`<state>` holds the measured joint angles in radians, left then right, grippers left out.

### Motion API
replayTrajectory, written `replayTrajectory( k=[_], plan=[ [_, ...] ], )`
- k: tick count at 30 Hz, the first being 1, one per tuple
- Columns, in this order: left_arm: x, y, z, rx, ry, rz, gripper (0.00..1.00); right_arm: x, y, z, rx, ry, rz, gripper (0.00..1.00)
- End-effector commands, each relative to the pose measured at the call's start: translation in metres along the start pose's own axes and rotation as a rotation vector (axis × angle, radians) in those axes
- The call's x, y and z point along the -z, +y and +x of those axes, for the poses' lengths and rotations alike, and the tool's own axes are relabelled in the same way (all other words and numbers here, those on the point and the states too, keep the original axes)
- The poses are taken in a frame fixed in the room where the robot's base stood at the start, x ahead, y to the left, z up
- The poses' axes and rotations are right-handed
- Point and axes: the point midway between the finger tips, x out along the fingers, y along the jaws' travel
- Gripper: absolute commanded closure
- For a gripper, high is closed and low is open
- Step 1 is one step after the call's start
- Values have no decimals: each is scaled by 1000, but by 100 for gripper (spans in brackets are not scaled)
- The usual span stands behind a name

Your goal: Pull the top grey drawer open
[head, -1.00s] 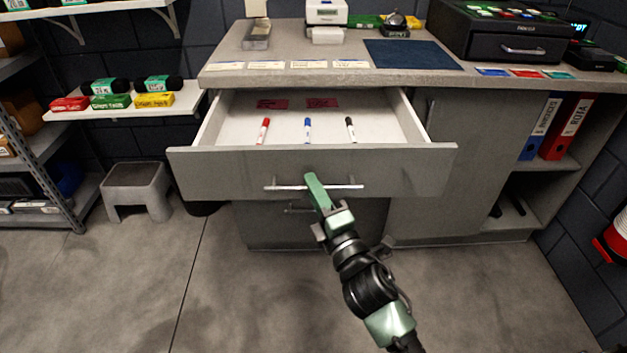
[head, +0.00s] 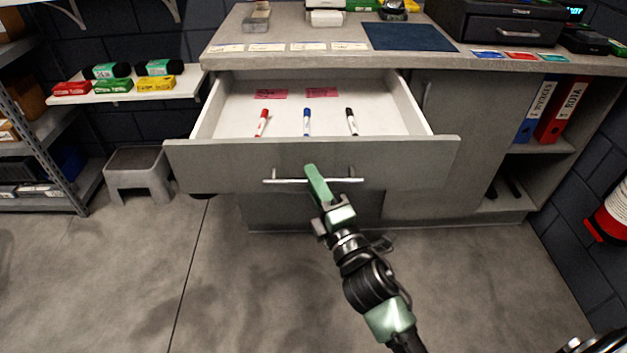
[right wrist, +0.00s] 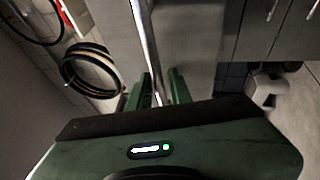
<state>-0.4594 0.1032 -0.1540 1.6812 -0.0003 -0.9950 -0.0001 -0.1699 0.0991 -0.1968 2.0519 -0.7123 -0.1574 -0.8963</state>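The top grey drawer (head: 215,165) is pulled well out from the bench, and its white inside shows. Its silver bar handle (head: 285,180) runs across the middle of the front. My right gripper (head: 316,184) is at the handle in the head view. In the right wrist view the handle bar (right wrist: 146,40) runs down between the two green fingers of the right gripper (right wrist: 160,88), which are close around it. The fingers hide the exact contact. My left gripper is not in view.
Red, blue (head: 307,122) and black markers and two pink labels lie in the drawer. A grey step stool (head: 138,172) stands at the left. A cash drawer box (head: 510,30) sits on the bench. The floor in front is clear.

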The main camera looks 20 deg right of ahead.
Motion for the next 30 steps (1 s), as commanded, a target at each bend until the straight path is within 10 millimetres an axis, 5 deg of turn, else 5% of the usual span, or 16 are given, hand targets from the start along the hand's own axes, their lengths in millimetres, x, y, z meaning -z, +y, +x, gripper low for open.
replayTrajectory(
  k=[8, 21, 30],
  plan=[
    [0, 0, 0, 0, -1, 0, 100, 0, 0, -3, -1, 1, 1, 80],
    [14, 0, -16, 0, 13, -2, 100, 0, -2, -68, 2, 0, 2, 80],
    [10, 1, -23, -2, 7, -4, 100, 0, 0, -78, -1, 0, 0, 80]
  ],
)
